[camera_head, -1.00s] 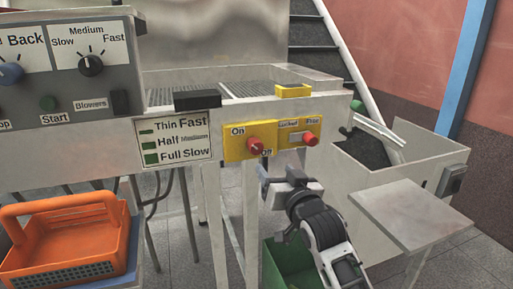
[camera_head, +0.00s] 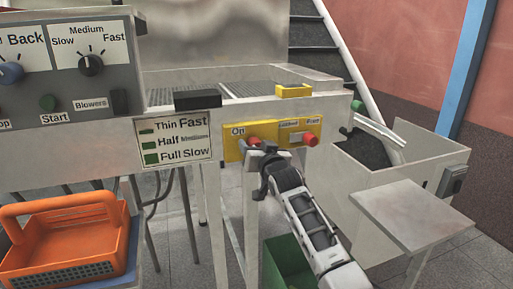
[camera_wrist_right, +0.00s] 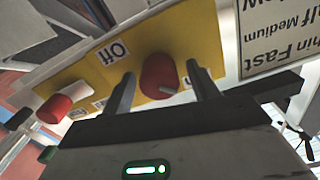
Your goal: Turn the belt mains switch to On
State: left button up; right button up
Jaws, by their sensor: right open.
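The belt mains switch is a red knob (camera_head: 254,141) on a yellow plate (camera_head: 232,154) at the front of the machine, with an "On" label at its upper left. In the right wrist view the red knob (camera_wrist_right: 158,72) sits between my two fingers, and an "Off" label shows upside down beside it. My right gripper (camera_head: 262,152) is open, its fingertips either side of the knob. I cannot tell whether they touch it. A small grey mark shows on the knob, but its setting is unclear. My left gripper is out of view.
A second red knob (camera_head: 310,140) with its own labels is close on the right. A speed sign (camera_head: 175,140) is to the left. An orange basket (camera_head: 70,240) stands lower left, a green bin (camera_head: 287,262) below my right arm, and a grey shelf (camera_head: 410,215) to the right.

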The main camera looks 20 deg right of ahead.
jog(key=c, duration=1)
